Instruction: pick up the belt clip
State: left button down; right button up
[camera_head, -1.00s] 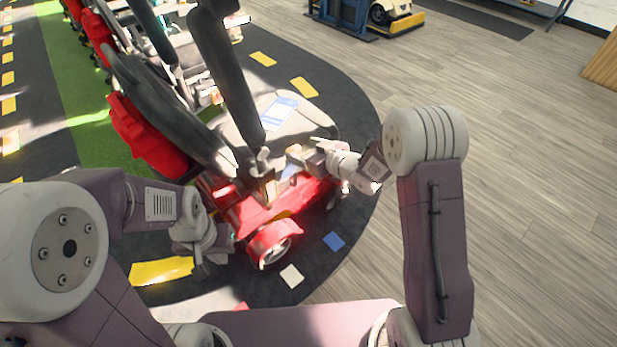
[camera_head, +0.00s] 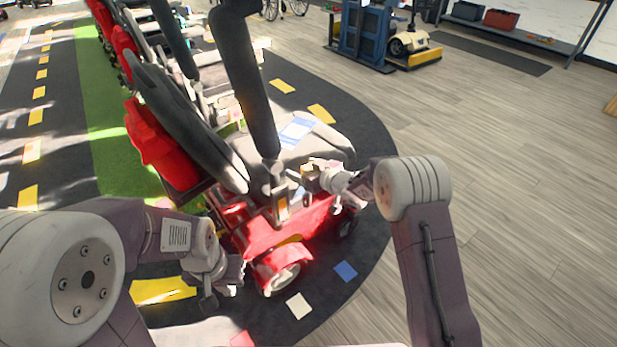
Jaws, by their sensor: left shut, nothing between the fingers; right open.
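I cannot make out the belt clip for certain; it may be hidden by my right gripper or too small to tell. A red mobility scooter (camera_head: 272,238) with a grey seat (camera_head: 318,143) stands in front of me. My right gripper (camera_head: 303,180) is open at the seat's near edge, beside the armrest bracket (camera_head: 277,185). Its fingertips are small and partly lost against the scooter. My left gripper (camera_head: 226,287) is shut and empty, low beside the scooter's rear wheel (camera_head: 281,277), apart from the seat.
Black armrests (camera_head: 243,85) rise by the seat. A white and blue card (camera_head: 297,131) lies on it. More red scooters stand in a row behind. A white card (camera_head: 299,305) and a blue card (camera_head: 345,271) lie on the dark mat.

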jog(key=shift+w+a, duration=0.1)
jog(key=c, duration=1.5)
jog(key=s+d+r+p, duration=0.2)
jog(key=d+r, duration=0.1)
jog(key=s+d+r+p, duration=0.2)
jog(key=d+r+p, duration=0.1)
jog(key=r, duration=0.1)
jog(key=s+d+r+p, duration=0.2)
jog(key=d+r+p, duration=0.1)
jog(key=d+r, duration=0.1)
